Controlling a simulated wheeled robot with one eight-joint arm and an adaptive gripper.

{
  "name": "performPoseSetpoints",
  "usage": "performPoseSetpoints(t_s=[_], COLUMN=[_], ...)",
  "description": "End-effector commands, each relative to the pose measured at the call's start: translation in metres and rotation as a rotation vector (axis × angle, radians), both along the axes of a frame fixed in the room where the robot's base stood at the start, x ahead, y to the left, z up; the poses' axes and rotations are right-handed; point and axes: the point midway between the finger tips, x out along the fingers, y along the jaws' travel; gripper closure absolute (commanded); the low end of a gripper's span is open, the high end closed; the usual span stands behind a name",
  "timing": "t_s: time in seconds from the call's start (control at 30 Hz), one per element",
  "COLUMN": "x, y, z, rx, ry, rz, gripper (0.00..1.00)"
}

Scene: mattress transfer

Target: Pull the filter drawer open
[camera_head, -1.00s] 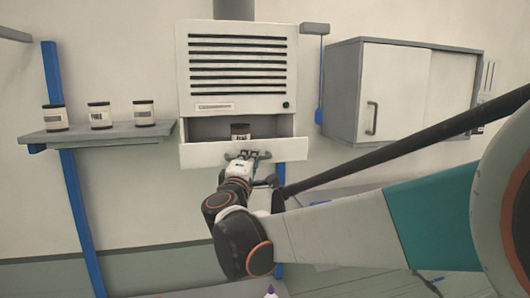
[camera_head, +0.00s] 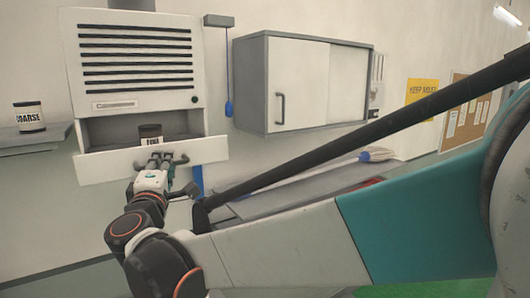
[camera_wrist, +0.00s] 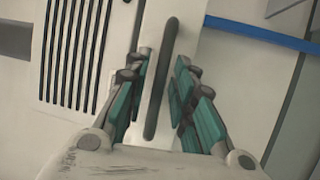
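The white filter drawer (camera_head: 105,166) sits low in the louvred wall cabinet (camera_head: 135,104) and stands pulled out, with its dark inside showing. A jar with a dark lid (camera_head: 151,132) stands inside it, its lower part hidden by the drawer front. My gripper (camera_head: 160,161) is at the front of the drawer. In the wrist view, the dark bar handle (camera_wrist: 161,80) lies between the two teal-padded fingers of my gripper (camera_wrist: 161,75). Gaps show on both sides of the bar, so the fingers are open around it.
A shelf (camera_head: 35,139) with a labelled jar (camera_head: 29,116) is at the left. A grey wall cupboard (camera_head: 300,84) hangs at the right, with a blue pull (camera_head: 229,108) beside it. A low counter (camera_head: 300,190) lies below the cupboard, behind my arm.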

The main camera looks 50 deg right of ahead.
Motion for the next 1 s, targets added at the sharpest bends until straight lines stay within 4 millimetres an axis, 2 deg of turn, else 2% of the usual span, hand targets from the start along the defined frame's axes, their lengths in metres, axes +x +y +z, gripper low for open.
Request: performPoseSetpoints(t_s=[0.33,0.47,0.8,1.0], x=[-0.002,-0.011,-0.064,-0.086], y=[0.000,0.008,0.047,0.063], z=[0.000,-0.002,-0.014,-0.018], rx=[-0.001,-0.001,-0.001,-0.001], ry=[0.000,0.000,0.000,0.000], rz=[-0.001,0.003,0.005,0.003], gripper=[0.70,0.70,0.70,0.70])
